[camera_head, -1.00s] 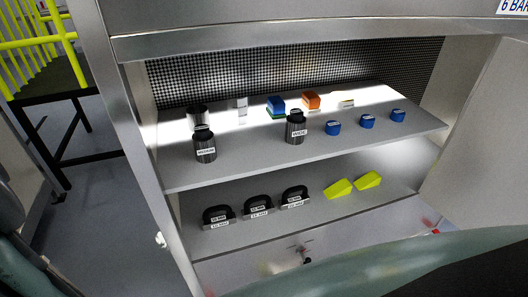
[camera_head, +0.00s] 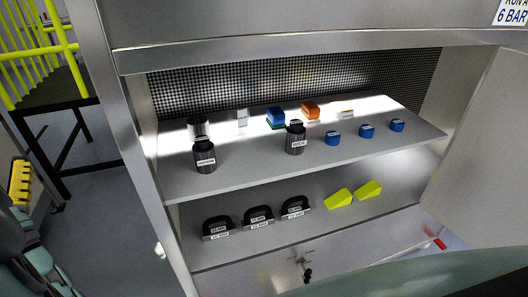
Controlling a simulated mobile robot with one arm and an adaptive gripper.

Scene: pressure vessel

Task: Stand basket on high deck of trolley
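I cannot make out a basket or a trolley for certain in this view. Yellow-green bars (camera_head: 38,50) stand at the far left on a dark, black-legged stand (camera_head: 55,98), cut off by the picture edge; I cannot tell what they belong to. My gripper is not recognisable in the view.
An open metal cabinet holds black containers (camera_head: 205,156) and small blue pieces (camera_head: 367,131) on its upper shelf (camera_head: 250,172). Black-handled blocks (camera_head: 258,218) and yellow wedges (camera_head: 368,189) sit below. A yellow ribbed piece (camera_head: 20,182) shows at the left edge. Grey floor (camera_head: 110,200) lies left of the cabinet.

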